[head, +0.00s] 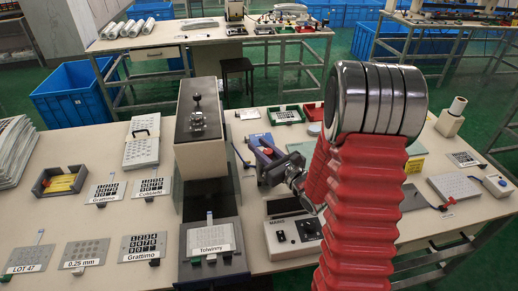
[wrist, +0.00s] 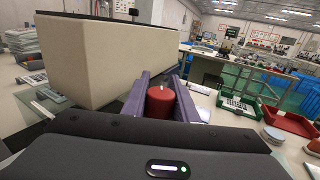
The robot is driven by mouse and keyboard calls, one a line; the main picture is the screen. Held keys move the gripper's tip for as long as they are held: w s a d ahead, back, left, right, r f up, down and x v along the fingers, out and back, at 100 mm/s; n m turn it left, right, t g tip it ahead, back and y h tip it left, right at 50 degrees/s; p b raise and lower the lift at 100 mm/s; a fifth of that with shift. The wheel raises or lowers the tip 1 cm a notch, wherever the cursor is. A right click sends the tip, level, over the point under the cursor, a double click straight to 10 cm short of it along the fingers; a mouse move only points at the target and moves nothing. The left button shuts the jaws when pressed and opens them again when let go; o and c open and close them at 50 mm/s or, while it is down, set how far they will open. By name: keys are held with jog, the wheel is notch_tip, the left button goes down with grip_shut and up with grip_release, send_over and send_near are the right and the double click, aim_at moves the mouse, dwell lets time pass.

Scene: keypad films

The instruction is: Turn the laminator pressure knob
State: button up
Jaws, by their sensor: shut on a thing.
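A red round knob (wrist: 160,103) stands between the two purple fingers of my gripper (wrist: 160,92) in the wrist view. The fingers press on it from both sides. In the head view my gripper (head: 264,158) is at the right of a tall beige machine with a dark top (head: 203,158), and a bit of red shows at its jaws. The machine's beige side (wrist: 95,62) fills the left of the wrist view. My red sleeved arm covers part of the bench in the head view. How far the knob is turned cannot be told.
Keypad films, including one labelled Tolwinny (head: 211,238), lie on the bench. A blue crate (head: 82,92) stands behind it.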

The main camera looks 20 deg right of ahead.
jog(key=shift+d+m+t+h, duration=0.2)
jog(key=shift+m+h, duration=0.5)
jog(key=shift+h, duration=0.4)
jog(key=shift+d+m+t+h, duration=0.1)
jog(key=shift+d+m+h, duration=0.1)
jog(key=shift+m+h, duration=0.7)
jog(key=shift+w+d+h, duration=0.1)
jog(key=shift+h, duration=0.3)
jog(key=o, duration=1)
